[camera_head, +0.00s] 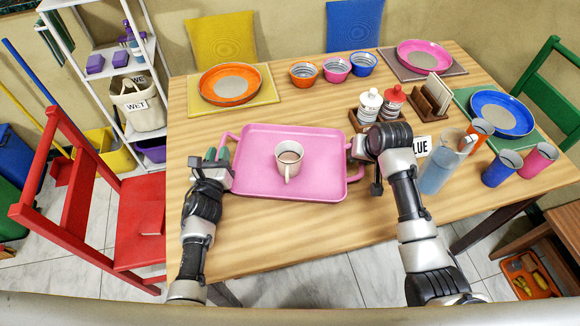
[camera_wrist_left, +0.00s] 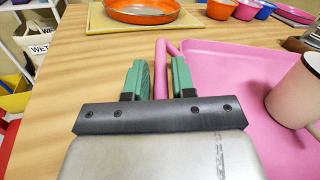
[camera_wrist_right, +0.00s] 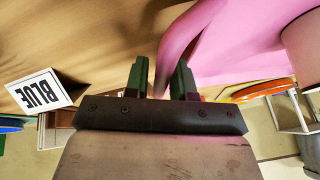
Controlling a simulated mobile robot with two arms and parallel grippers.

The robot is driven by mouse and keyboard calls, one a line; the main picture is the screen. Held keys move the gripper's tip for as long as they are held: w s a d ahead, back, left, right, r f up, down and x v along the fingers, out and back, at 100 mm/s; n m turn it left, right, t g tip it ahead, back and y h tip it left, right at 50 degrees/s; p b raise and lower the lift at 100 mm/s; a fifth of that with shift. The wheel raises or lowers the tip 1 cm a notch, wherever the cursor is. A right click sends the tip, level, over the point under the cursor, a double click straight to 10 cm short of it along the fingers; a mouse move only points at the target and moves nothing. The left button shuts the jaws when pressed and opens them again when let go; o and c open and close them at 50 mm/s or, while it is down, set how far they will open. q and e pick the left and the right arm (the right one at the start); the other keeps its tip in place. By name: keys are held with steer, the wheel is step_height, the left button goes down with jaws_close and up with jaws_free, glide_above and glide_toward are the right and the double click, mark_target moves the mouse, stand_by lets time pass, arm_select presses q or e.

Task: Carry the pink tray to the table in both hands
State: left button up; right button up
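The pink tray (camera_head: 255,182) is over the wooden table's near middle, level; I cannot tell if it touches the tabletop. A pale pink mug (camera_head: 289,163) stands upright on it. My left gripper (camera_head: 216,155) is at the tray's left handle; in the left wrist view its green fingers (camera_wrist_left: 159,80) stand close on both sides of the handle (camera_wrist_left: 160,72). My right gripper (camera_head: 352,150) is at the right handle; in the right wrist view its fingers (camera_wrist_right: 161,80) flank that handle (camera_wrist_right: 188,32). Both look shut on the handles, though thin gaps show.
The wooden table (camera_head: 300,230) has bare room in front of the tray. Behind it are an orange plate (camera_head: 231,84) and several small bowls. Condiment bottles (camera_head: 369,105), a BLUE sign (camera_head: 422,146), a pitcher (camera_head: 440,165) and cups stand right. A red chair (camera_head: 140,220) is at left.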

arm_select(q)
steer(key=shift+o, duration=1.2)
steer(key=shift+r, duration=0.1)
arm_select(e)
steer(key=shift+o, duration=1.2)
steer(key=shift+r, duration=0.1)
arm_select(q)
steer(key=s, duration=0.8)
steer(key=s+a, duration=0.1)
steer(key=s, duration=0.3)
arm_select(e)
steer(key=v, duration=1.2)
